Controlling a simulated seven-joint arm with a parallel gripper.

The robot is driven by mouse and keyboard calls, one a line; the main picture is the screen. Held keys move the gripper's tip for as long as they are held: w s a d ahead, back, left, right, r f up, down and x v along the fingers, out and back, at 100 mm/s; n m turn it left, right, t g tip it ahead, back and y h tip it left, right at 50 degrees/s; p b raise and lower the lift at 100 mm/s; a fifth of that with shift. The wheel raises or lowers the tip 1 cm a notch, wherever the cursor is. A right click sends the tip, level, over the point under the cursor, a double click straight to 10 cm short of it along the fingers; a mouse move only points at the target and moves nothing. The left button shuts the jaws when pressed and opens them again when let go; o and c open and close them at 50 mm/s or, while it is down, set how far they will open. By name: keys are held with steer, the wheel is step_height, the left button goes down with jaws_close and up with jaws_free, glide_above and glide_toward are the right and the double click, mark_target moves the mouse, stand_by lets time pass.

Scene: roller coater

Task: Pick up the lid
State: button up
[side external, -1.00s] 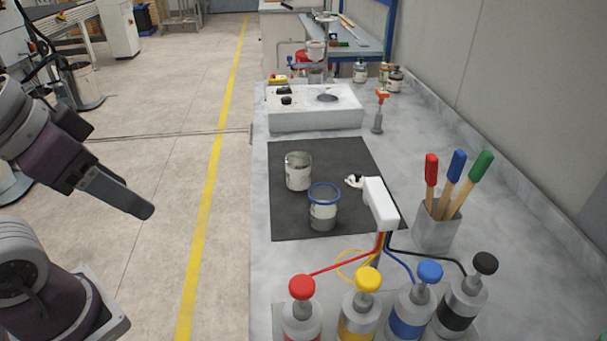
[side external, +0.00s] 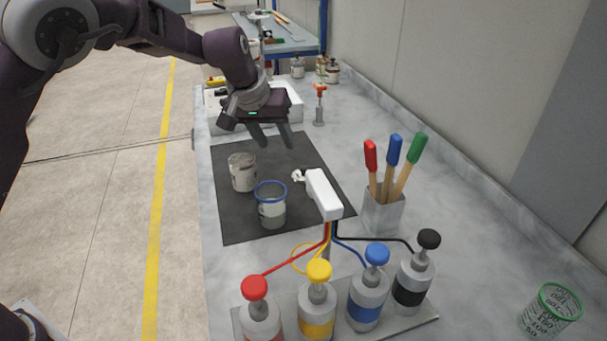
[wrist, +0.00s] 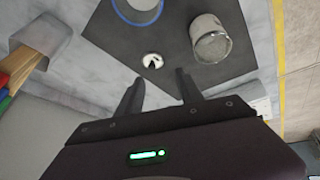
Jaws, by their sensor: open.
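A small round white piece with dark marks, which looks like the lid (side external: 299,176), lies on the black mat (side external: 235,224) beside the white dispenser head. It shows whole in the wrist view (wrist: 152,61), beyond my fingertips. My gripper (side external: 276,146) is open and empty, pointing down above the far part of the mat. In the wrist view my open fingers (wrist: 159,78) reach toward the lid, apart from it.
A metal can (side external: 243,174) and a blue-rimmed cup (side external: 272,212) stand on the mat. The white dispenser head (side external: 323,194) sits close to the lid. Coloured pump bottles (side external: 368,300) stand in front, and a brush holder (side external: 383,212) stands to the right.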

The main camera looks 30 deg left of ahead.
steer(key=m+y, duration=0.1)
glide_toward(303, 168)
step_height(303, 168, down, 2)
steer(key=shift+w+d+f+t, duration=0.15)
steer(key=shift+d+f+t, duration=0.05)
steer(key=shift+f+t, duration=0.1)
steer(key=x, duration=0.6)
steer(key=shift+w+a, duration=0.3)
steer(key=shift+w, duration=0.1)
jaws_close()
